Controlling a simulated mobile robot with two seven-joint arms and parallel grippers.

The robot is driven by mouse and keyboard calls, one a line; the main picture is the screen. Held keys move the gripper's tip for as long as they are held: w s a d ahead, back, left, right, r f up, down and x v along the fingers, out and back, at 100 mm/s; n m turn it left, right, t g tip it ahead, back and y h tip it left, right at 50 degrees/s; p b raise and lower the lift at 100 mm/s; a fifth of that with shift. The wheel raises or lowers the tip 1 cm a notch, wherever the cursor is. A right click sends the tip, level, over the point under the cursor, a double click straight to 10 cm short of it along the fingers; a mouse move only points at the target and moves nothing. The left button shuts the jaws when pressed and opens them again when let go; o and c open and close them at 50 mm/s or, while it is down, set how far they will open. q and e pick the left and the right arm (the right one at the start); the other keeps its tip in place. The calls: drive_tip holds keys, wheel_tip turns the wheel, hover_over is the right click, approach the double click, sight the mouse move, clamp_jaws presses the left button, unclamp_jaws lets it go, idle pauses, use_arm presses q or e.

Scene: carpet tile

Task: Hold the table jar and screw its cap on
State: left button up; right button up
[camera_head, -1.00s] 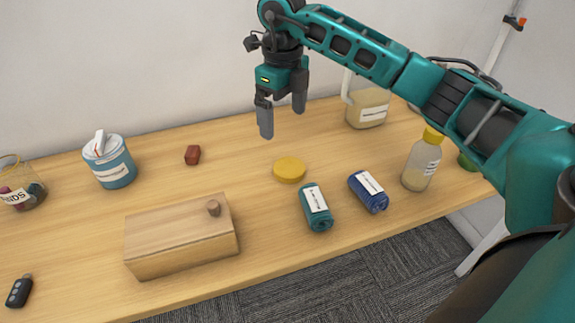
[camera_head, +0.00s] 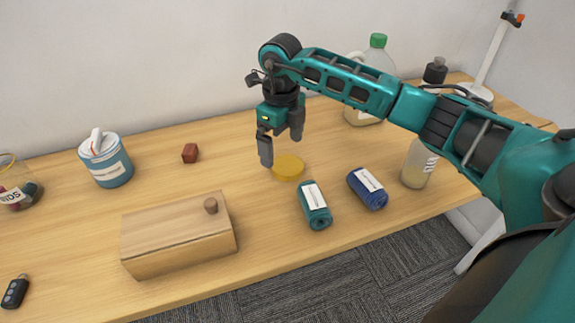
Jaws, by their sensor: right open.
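A round yellow cap (camera_head: 288,168) lies flat on the wooden table near its middle. My right gripper (camera_head: 281,148) points down with its fingers apart, just above and behind the cap in the picture; nothing is between the fingers. Whether a finger touches the cap I cannot tell. A clear jar (camera_head: 22,194) with a white label and colourful contents stands at the far left, cut off by the picture edge. A thin yellow line shows at its top. My left gripper is not in view.
A wooden box (camera_head: 180,236) with a knob is at front left.

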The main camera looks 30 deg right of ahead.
sight(285, 164)
drive_tip(key=f, duration=0.4)
drive_tip(key=shift+s+d+f, duration=0.15)
drive_tip(key=shift+d+f, duration=0.15)
drive_tip(key=shift+f, duration=0.1)
drive_tip(key=shift+c, duration=0.5)
drive_tip(key=c, duration=0.9)
drive_tip(key=shift+o, duration=0.2)
drive_tip(key=shift+r, duration=0.1)
wheel_tip(285, 164, up, 20)
drive_tip(key=p, duration=0.1)
drive_tip(key=shift+p, duration=0.35)
